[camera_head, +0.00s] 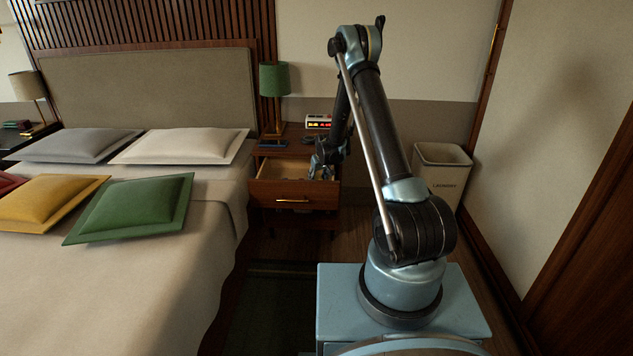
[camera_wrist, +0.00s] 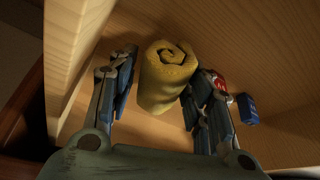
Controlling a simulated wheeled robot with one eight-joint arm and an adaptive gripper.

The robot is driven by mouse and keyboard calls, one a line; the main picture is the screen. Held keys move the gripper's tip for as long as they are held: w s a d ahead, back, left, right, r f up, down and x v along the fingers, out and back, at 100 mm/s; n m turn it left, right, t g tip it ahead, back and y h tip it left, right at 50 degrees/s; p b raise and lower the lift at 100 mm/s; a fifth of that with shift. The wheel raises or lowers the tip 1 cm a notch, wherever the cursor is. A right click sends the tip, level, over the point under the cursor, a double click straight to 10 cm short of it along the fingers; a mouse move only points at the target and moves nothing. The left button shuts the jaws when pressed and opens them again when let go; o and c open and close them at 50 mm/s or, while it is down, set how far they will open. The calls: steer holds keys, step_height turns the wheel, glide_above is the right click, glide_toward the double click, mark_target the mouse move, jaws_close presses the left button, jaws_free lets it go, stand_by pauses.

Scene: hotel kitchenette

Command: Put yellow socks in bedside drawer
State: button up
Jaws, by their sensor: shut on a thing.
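The yellow socks (camera_wrist: 168,75), rolled up, sit between the two fingers of my gripper (camera_wrist: 166,84) in the wrist view. My gripper is shut on them, inside the open wooden drawer, whose pale floor (camera_wrist: 225,30) and side wall (camera_wrist: 75,45) show around them. I cannot tell whether the socks touch the floor. In the head view the bedside drawer (camera_head: 272,194) is pulled out, and my gripper (camera_head: 324,168) reaches into its right part. The socks cannot be made out there.
A small blue object (camera_wrist: 247,108) lies in the drawer beside the right finger; something red shows behind that finger. A green lamp (camera_head: 274,82) and a clock (camera_head: 318,121) stand on the nightstand. The bed (camera_head: 150,260) is left, a laundry bin (camera_head: 443,172) right.

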steer(key=shift+w+a, duration=0.3)
steer(key=shift+w, duration=0.5)
steer(key=shift+f, duration=0.6)
steer(key=o, duration=1.1)
steer(key=shift+f, duration=0.1)
steer(key=shift+c, duration=0.2)
